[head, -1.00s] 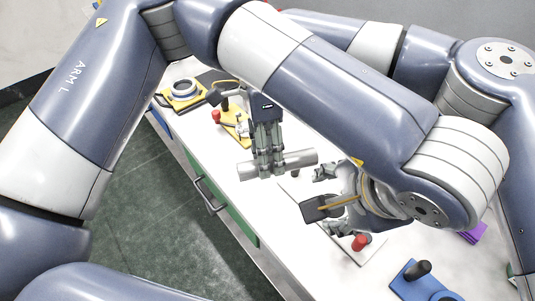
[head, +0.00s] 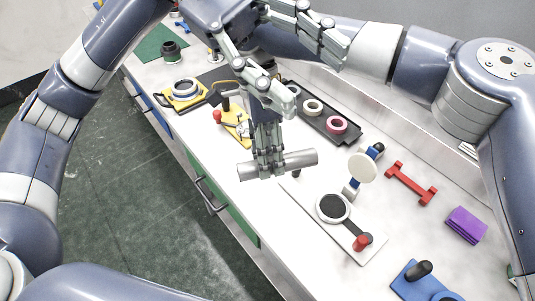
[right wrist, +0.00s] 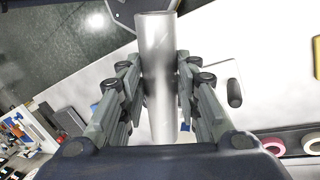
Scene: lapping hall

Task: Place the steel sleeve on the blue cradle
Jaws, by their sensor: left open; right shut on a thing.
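The steel sleeve (head: 300,159) is a plain grey tube. My right gripper (head: 268,163) is shut on it around its middle and holds it level above the bench's front edge; both ends stick out. In the right wrist view the sleeve (right wrist: 156,50) lies between the fingers of the right gripper (right wrist: 158,80). My left gripper (head: 312,82) is open and empty, its fingers spread wide above and behind the right one. A blue piece (head: 350,189) with a pale round disc across it stands at the bench's middle; I cannot tell whether it is the cradle.
A white plate (head: 370,249) with a dark round pad and red knob lies right of the sleeve. A red double-ended stand (head: 410,184), purple block (head: 466,225) and blue base with black knob (head: 412,272) stand further right. A black tray (head: 350,139) holds rings.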

